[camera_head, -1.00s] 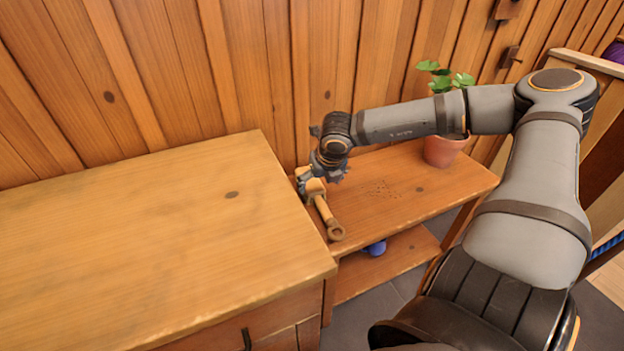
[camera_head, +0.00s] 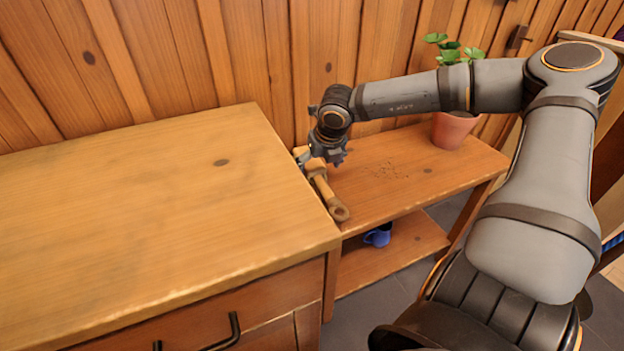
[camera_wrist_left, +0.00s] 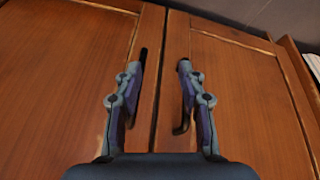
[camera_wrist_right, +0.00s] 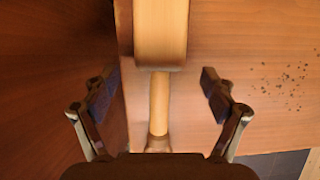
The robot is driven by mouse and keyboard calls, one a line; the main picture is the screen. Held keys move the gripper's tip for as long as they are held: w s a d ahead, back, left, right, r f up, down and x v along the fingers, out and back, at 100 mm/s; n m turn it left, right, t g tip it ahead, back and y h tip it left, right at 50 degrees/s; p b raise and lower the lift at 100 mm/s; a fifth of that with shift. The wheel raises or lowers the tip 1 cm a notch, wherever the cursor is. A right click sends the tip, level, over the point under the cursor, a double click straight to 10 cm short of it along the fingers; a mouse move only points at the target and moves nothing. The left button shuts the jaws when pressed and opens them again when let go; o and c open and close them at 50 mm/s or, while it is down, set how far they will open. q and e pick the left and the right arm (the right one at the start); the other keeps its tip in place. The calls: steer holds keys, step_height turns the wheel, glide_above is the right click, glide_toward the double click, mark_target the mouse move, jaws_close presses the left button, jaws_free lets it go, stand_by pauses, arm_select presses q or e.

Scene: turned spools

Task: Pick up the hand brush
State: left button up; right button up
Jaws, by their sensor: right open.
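The hand brush (camera_head: 322,186) is tan and wooden. It lies on the low bench beside the taller cabinet, its handle end toward me. My right gripper (camera_head: 325,158) is over the brush and hides part of it in the head view. In the right wrist view the right gripper (camera_wrist_right: 158,95) is open, one finger on each side of the brush handle (camera_wrist_right: 159,105), with gaps showing. The wide brush block (camera_wrist_right: 162,35) is above the fingers there. My left gripper (camera_wrist_left: 160,80) shows only in its wrist view, open and empty in front of cabinet doors.
The taller cabinet (camera_head: 130,220) stands close at the brush's left. The low bench (camera_head: 420,175) has dark specks and a potted plant (camera_head: 453,130). A blue mug (camera_head: 378,235) is on its lower shelf. A plank wall (camera_head: 240,60) is behind.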

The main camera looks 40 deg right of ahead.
steer(key=shift+x, duration=1.05)
arm_select(q)
steer(key=shift+w+d+f+t, duration=0.1)
steer(key=shift+w+f+t, duration=0.05)
steer(key=shift+f+t, duration=0.15)
arm_select(e)
steer(key=shift+c, duration=0.3)
steer(key=c, duration=1.3)
